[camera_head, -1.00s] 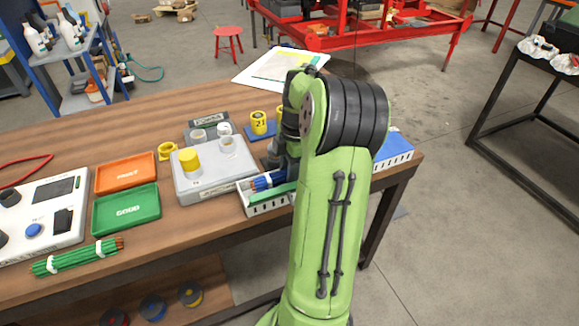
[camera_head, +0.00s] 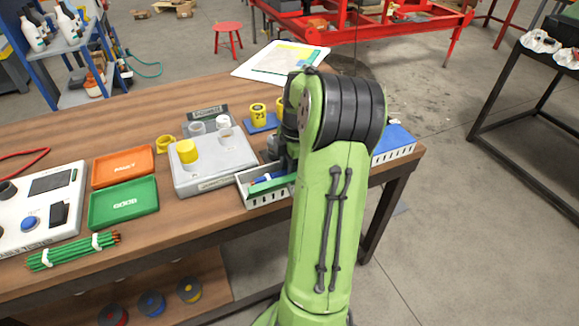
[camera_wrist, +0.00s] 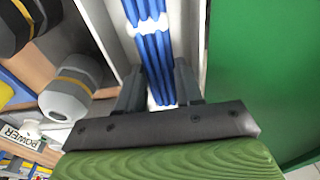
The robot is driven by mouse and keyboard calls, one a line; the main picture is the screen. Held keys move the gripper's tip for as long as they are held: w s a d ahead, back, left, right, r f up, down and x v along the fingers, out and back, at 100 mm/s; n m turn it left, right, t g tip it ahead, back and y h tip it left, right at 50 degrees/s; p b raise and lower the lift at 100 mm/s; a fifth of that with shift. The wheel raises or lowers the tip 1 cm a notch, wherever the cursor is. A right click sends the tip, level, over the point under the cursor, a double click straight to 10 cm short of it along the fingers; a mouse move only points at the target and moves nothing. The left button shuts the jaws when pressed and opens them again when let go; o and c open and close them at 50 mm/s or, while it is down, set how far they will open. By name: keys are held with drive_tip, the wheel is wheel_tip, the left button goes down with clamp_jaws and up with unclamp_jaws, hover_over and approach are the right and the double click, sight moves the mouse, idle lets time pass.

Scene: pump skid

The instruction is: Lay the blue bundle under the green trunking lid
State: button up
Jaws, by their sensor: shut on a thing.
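The blue bundle (camera_wrist: 150,50), tied with white bands, runs lengthwise between the fingers of my gripper (camera_wrist: 158,88) in the wrist view. My gripper is shut on it. In the head view the blue bundle (camera_head: 264,177) shows as a short piece inside the pale slotted trunking (camera_head: 262,199), with its far end hidden by my arm. The green trunking lid (camera_head: 275,185) lies along the near side of the bundle; in the wrist view the green lid (camera_wrist: 262,75) fills the right side, beside the fingers. My gripper is mostly hidden behind my arm in the head view. Whether the bundle touches the trunking floor is unclear.
A grey device with a yellow cap (camera_head: 187,151) stands just left of the trunking. A blue-lidded trunking (camera_head: 395,138) lies right of my arm. Orange (camera_head: 122,166) and green (camera_head: 123,203) trays and a green bundle (camera_head: 72,251) lie further left.

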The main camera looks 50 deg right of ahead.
drive_tip(key=shift+f, duration=0.35)
drive_tip(key=o, duration=1.2)
drive_tip(key=shift+c, duration=0.2)
wheel_tip(320, 180, up, 16)
drive_tip(key=s+d+p, duration=0.1)
drive_tip(key=p, duration=0.5)
drive_tip(key=shift+d+f, duration=0.15)
drive_tip(key=shift+d, duration=0.15)
